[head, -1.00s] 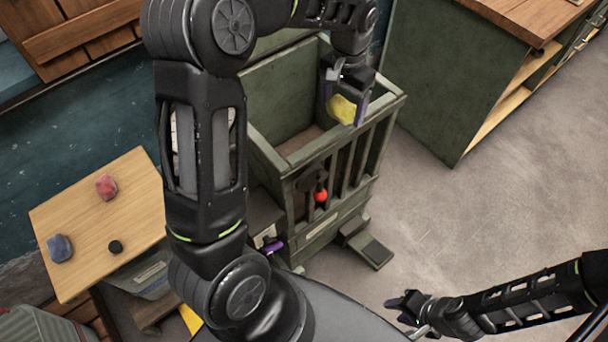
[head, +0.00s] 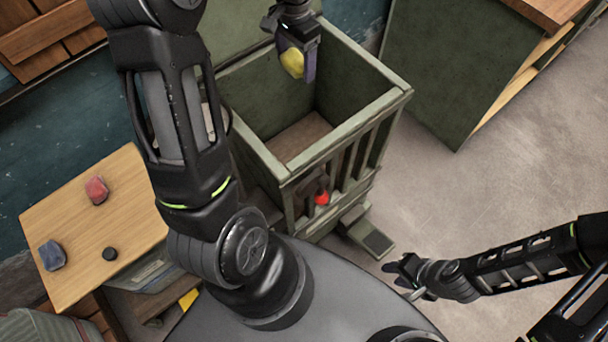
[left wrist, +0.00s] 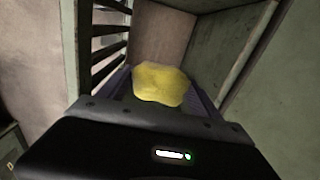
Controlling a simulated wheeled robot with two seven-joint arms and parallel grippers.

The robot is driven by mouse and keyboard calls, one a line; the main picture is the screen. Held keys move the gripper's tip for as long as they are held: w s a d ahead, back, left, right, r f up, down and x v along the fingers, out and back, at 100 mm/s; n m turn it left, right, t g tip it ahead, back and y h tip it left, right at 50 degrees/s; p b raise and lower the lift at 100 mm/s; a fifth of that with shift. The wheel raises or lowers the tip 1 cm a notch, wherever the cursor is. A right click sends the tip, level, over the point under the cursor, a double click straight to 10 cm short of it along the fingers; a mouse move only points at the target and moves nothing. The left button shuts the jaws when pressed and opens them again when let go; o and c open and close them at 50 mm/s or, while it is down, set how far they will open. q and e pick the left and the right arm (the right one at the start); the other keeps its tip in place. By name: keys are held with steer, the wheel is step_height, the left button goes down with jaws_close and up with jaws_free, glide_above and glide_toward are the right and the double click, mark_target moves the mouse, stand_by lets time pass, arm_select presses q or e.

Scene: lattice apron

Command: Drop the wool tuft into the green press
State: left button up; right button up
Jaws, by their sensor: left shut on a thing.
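The wool tuft (head: 292,63) is yellow and lumpy. My left gripper (head: 298,72) is shut on it and holds it above the open top of the green press, toward its back side. The tuft also shows in the left wrist view (left wrist: 161,85), between the fingers, with the press walls around and below it. The green press (head: 395,100) is a tall open-topped box with slatted front and a bare brown floor inside. My right gripper (head: 405,278) is at the lower right, away from the press; its finger gap is too small to judge.
A red knob (head: 322,198) and a pedal (head: 371,238) are at the press front. A green cabinet (head: 430,70) stands right.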

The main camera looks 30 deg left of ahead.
arm_select(q)
steer(key=shift+f+b, duration=2.05)
steer(key=shift+f, duration=0.85)
steer(key=o, duration=1.4)
steer(key=shift+r, duration=0.15)
step_height(320, 180, up, 8)
steer(key=shift+f+b, duration=0.2)
steer(key=shift+b, duration=0.2)
steer(key=shift+d+f, duration=0.1)
